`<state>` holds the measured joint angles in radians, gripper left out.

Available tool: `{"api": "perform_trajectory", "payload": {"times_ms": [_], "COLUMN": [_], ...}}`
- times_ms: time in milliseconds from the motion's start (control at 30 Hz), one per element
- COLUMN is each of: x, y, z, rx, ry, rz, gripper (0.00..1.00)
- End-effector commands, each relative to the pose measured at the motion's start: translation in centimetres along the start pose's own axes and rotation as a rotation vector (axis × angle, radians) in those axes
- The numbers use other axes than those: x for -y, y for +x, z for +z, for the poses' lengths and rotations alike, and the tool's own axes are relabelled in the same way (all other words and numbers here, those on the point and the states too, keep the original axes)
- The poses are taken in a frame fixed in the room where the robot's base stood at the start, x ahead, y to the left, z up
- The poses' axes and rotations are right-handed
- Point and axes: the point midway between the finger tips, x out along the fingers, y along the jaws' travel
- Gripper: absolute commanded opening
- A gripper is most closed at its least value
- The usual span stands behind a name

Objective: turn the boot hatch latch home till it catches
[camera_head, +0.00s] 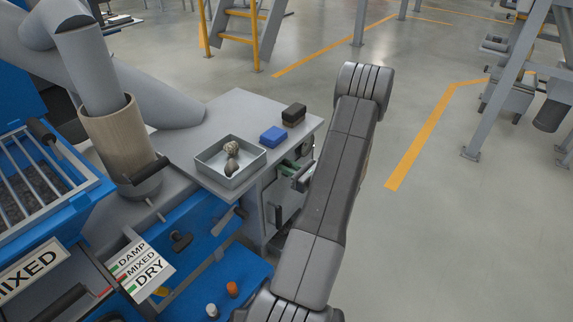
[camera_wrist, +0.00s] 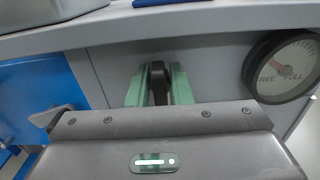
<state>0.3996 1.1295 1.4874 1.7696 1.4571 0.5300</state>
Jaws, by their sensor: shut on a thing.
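The latch (camera_wrist: 158,82) shows in the wrist view as a dark upright lever on the grey panel under a worktop edge. My gripper (camera_wrist: 158,94) is shut on it, with one green finger on each side. The lever's lower part is hidden behind the gripper body, and I cannot tell whether it has caught. In the head view my gripper (camera_head: 289,170) shows only as a bit of green beside the grey cabinet; my arm hides much of that area.
A round FREE/FULL gauge (camera_wrist: 283,66) sits close right of the latch. A grey lever (camera_wrist: 55,114) is at left by the blue panel (camera_wrist: 30,90). A tray (camera_head: 228,178), a blue block (camera_head: 273,137) and a dark brush-like block (camera_head: 294,113) stand on the worktop. Floor at right is open.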

Motion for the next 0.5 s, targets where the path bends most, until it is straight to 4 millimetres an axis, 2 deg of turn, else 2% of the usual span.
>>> {"api": "perform_trajectory", "payload": {"times_ms": [167,200,267,500], "x": [0.0,0.0,0.0,0.0], "y": [-0.03,-0.03,-0.03,-0.02], "z": [-0.06,-0.06,-0.06,-0.05], "rx": [0.0,0.0,0.0,0.0], "ry": [-0.001,-0.001,-0.001,-0.001], "rz": [0.0,0.0,0.0,0.0], "gripper": [0.0,0.21,0.33,0.33]}}
